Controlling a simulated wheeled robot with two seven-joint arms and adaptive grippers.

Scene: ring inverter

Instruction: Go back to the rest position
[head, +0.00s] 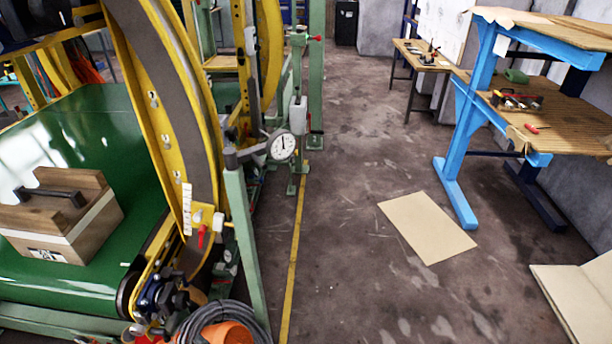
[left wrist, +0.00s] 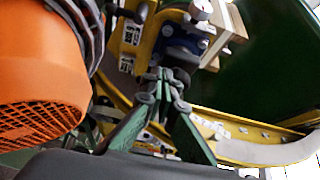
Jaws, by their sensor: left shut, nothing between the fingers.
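In the head view I cannot pick the left gripper out clearly from the machine parts. My right gripper is in neither view.
An orange vented housing (left wrist: 40,85) is close on the left in the wrist view. A wooden box (head: 60,215) sits on the green belt (head: 95,130). A dial gauge (head: 283,146) stands beside the ring.

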